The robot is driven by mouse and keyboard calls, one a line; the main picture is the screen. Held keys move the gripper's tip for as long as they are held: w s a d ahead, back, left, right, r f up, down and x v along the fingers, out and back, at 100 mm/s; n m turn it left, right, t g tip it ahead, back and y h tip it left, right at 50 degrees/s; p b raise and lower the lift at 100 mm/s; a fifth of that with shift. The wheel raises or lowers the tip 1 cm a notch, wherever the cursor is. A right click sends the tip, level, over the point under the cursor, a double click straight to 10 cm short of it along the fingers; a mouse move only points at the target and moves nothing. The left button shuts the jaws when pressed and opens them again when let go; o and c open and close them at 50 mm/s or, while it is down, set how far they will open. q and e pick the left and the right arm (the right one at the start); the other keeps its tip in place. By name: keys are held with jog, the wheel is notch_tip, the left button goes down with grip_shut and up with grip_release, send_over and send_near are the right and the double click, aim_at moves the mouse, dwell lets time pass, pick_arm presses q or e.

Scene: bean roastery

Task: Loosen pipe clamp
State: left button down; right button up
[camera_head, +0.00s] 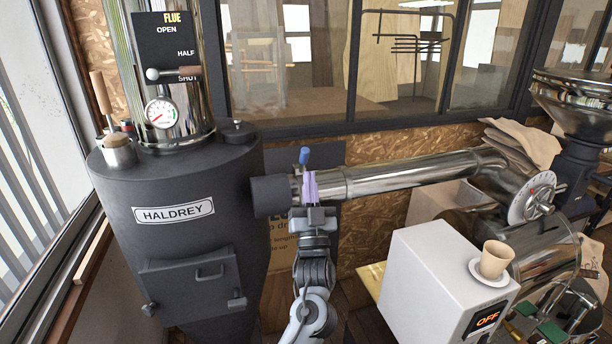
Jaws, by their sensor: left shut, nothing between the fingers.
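A bright steel pipe (400,174) runs from the right to a dark stub (270,196) on the side of the HALDREY burner. The pipe clamp sits around their joint, mostly hidden behind my gripper. Its blue-tipped lever (304,155) sticks up above the pipe. My left gripper (309,180), with lilac fingers, points up in front of the clamp, just below the lever. Its fingers are shut and empty. I cannot tell whether they touch the clamp or the lever. My right gripper is not in view.
The dark burner body (184,260) stands at left, with a gauge (161,113) and flue handle (172,73) above. A white box (436,275) carries a saucer and cup (495,259) at lower right. A dial (532,197) sits at the pipe's right end. Windows and chipboard wall stand behind.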

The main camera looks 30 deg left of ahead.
pick_arm(q)
jog(key=s+d+f+b, duration=0.3)
jog(key=s+d+f, duration=0.1)
jog(key=s, duration=0.3)
jog(key=shift+d+f, duration=0.15)
jog(key=shift+d, duration=0.35)
